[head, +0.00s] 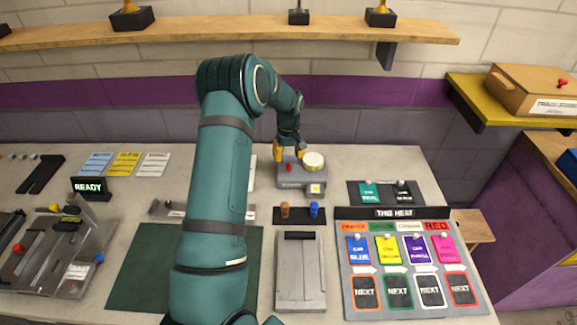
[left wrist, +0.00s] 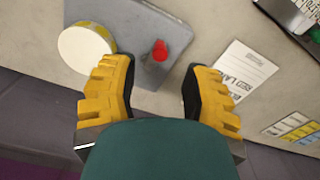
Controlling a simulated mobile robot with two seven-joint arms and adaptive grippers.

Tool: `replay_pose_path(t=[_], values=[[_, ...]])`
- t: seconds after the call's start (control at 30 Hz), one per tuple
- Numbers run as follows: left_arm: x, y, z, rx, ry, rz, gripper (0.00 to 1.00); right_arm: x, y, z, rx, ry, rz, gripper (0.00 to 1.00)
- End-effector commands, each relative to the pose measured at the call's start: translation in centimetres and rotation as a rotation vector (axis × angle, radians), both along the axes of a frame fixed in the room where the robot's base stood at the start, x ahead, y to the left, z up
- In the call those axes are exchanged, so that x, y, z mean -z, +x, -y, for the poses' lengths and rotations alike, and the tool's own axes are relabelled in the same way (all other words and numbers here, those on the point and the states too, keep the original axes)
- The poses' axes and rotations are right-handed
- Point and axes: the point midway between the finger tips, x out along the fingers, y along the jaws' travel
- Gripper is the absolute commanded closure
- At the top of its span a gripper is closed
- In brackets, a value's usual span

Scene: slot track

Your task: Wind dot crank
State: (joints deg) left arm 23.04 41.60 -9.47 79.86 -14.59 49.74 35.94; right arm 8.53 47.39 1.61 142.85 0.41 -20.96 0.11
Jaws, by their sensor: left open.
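In the left wrist view, the red knob (left wrist: 159,51) lies just beyond the gap between the fingertips (left wrist: 155,78), and the drum (left wrist: 87,47) is to the left. No contact with the knob is visible.
A board with coloured cards (head: 410,265) lies at the right. Orange and blue pegs stand on a dark strip (head: 300,214) before the box. A READY sign (head: 89,187) and grey track parts (head: 60,250) are at the left. A shelf (head: 230,30) hangs above.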

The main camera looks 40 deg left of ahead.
Motion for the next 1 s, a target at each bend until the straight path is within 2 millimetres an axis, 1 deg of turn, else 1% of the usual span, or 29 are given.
replay_pose_path(t=[0.03, 0.1, 0.2, 0.3, 0.47, 0.7, 0.73, 0.77, 0.8, 0.87, 0.9, 1.0], values=[[1.1, -0.1, 0.0, 0.000, -0.002, -0.004, 0.53, 0.0, 0.0, 0.0, 0.000, 0.000, 0.000, 1.00], [2.3, -0.1, 0.0, -0.001, -0.002, -0.004, 0.53, 0.0, 0.0, 0.0, 0.000, 0.000, 0.000, 1.00], [3.6, 0.0, 0.0, -0.001, -0.001, -0.002, 0.53, -0.1, 0.0, 0.0, 0.000, 0.000, 0.000, 1.00], [4.5, 0.0, 0.0, -0.001, 0.000, -0.001, 0.53, -0.1, 0.0, 0.0, 0.000, 0.000, 0.000, 1.00], [5.3, 0.0, 0.0, -0.001, 0.000, 0.000, 0.53, -0.1, 0.0, 0.0, 0.000, 0.000, 0.000, 1.00], [5.3, 0.0, 0.0, 0.000, 0.000, 0.000, 0.53, -0.1, 0.0, 0.0, 0.000, 0.000, 0.000, 1.00], [5.3, 0.0, 0.0, 0.000, 0.000, 0.000, 0.50, -0.1, 0.0, 0.0, 0.000, 0.000, 0.000, 1.00], [5.3, 0.0, 0.0, 0.000, 0.000, 0.000, 0.61, -0.1, 0.0, 0.0, 0.000, 0.000, 0.000, 1.00], [5.3, 0.0, 0.0, 0.000, 0.000, 0.000, 0.75, -0.1, 0.0, 0.0, 0.000, 0.000, 0.000, 1.00], [5.3, 0.0, 0.0, 0.000, 0.000, 0.000, 0.96, -0.1, 0.0, 0.0, 0.000, 0.000, 0.000, 1.00], [5.3, 0.0, 0.0, 0.000, 0.000, 0.000, 1.00, -0.1, 0.0, 0.0, 0.000, 0.000, 0.000, 1.00], [5.3, 0.0, 0.0, 0.000, 0.000, 0.000, 1.00, -0.1, 0.0, 0.0, 0.000, 0.000, 0.000, 1.00]])
